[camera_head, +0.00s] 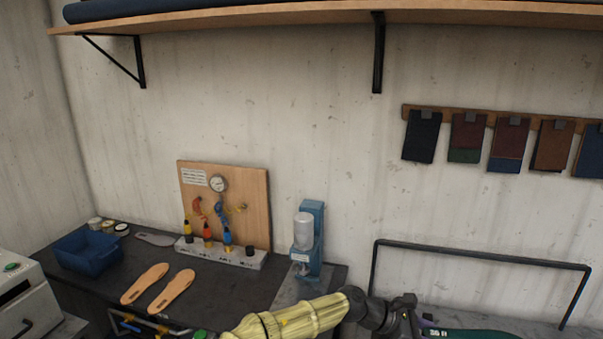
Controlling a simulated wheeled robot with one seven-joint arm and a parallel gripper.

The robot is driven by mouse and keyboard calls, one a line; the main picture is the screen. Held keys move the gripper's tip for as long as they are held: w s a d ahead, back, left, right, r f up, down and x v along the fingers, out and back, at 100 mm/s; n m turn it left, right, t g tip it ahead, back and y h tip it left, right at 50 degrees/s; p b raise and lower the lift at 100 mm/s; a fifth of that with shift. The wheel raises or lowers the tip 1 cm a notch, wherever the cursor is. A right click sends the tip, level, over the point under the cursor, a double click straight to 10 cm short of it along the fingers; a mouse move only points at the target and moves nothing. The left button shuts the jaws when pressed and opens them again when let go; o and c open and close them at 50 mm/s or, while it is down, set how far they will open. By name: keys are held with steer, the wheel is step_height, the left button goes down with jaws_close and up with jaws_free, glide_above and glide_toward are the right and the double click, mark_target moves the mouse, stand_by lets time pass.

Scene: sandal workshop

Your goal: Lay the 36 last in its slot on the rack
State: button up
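The dark end of my arm, with my gripper (405,315), is at the bottom edge, right of centre. Its fingers are cut off or hidden, so I cannot tell whether it is open or shut. A dark green, long rounded thing (472,334) lies just right of it, mostly below the frame. It has a small pale marking that I cannot read for sure; it may be a last. I cannot tell whether my gripper touches it. No slotted rack can be made out for certain.
A black tube frame (480,257) stands at right by the wall. A dark bench (105,285) at left holds a blue bin (88,252), two tan insoles (158,288), a gauge board (250,195) and a blue dispenser stand (312,225). A shelf (300,17) runs above.

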steer(key=shift+s, duration=0.3)
steer(key=shift+w+d+f+n+t, duration=0.35)
steer(key=shift+w+f+n+t, duration=0.2)
steer(key=shift+w, duration=0.25)
steer(key=shift+w+d+f+n+t, duration=0.2)
steer(key=shift+w+f+n+t, duration=0.25)
steer(key=shift+w+n+t, duration=0.45)
steer(key=w+a+f+n+t+y, duration=0.4)
steer(key=w+f+n+t, duration=0.3)
steer(key=f+n+t, duration=0.2)
steer(key=s+a+f+n+t+y+b, duration=0.2)
steer(key=a+f+n+y+b, duration=0.1)
steer(key=f, duration=0.5)
steer(key=s+a+f+n+t+y+b, duration=0.2)
steer(key=a+f+n+y+b, duration=0.2)
steer(key=a+f+n+y, duration=0.1)
step_height(320, 180, down, 4)
steer(key=a+y, duration=0.1)
steer(key=a, duration=0.1)
steer(key=shift+a+r, duration=0.25)
steer(key=shift+a, duration=0.1)
